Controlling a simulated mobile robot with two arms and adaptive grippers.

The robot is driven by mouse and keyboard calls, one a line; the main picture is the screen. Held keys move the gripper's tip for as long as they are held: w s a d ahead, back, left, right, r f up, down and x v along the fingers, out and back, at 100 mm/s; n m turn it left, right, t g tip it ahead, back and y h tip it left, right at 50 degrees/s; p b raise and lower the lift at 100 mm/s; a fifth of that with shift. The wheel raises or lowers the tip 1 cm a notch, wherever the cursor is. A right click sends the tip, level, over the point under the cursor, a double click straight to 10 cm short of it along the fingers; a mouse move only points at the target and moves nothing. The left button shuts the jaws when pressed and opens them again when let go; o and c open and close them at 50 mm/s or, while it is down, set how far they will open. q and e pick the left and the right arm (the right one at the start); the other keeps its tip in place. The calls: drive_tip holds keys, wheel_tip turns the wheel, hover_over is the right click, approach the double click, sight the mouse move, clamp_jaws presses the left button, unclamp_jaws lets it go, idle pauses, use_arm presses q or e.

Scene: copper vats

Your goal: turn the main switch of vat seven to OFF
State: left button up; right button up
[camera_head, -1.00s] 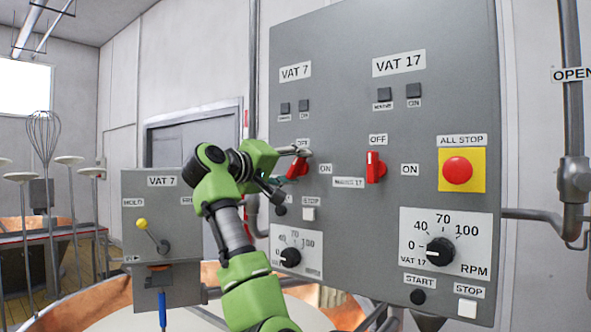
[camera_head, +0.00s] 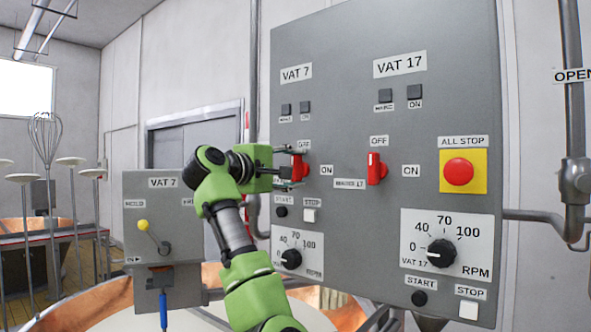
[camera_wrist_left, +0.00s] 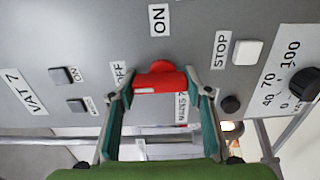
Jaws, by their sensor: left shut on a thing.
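The red main switch of vat seven (camera_head: 299,167) is on the grey panel, under the VAT 7 label (camera_head: 296,73). Its handle stands upright, below the OFF label (camera_head: 304,145); the ON label (camera_head: 326,170) is to its right. In the left wrist view the red handle (camera_wrist_left: 160,80) lies level, its white mark at the end toward OFF (camera_wrist_left: 118,74). My left gripper (camera_head: 296,168) is at the switch, shut on it, with one finger on each side of the handle in the left wrist view. My right gripper is not in view.
A matching red VAT 17 switch (camera_head: 376,168) is close to the right. The yellow-backed ALL STOP button (camera_head: 458,171) is farther right. START (camera_head: 281,212) and STOP (camera_head: 310,215) buttons and a speed knob (camera_head: 290,259) are just below. A lever box (camera_head: 150,205) stands left.

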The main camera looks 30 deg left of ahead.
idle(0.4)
use_arm(q)
drive_tip(key=o, duration=1.1)
drive_tip(key=shift+a, duration=0.1)
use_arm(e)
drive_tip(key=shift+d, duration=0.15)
use_arm(q)
drive_tip(key=shift+s, duration=0.1)
drive_tip(key=s, duration=0.8)
drive_tip(key=s+a, duration=0.1)
drive_tip(key=s, duration=0.3)
drive_tip(key=shift+f, duration=0.1)
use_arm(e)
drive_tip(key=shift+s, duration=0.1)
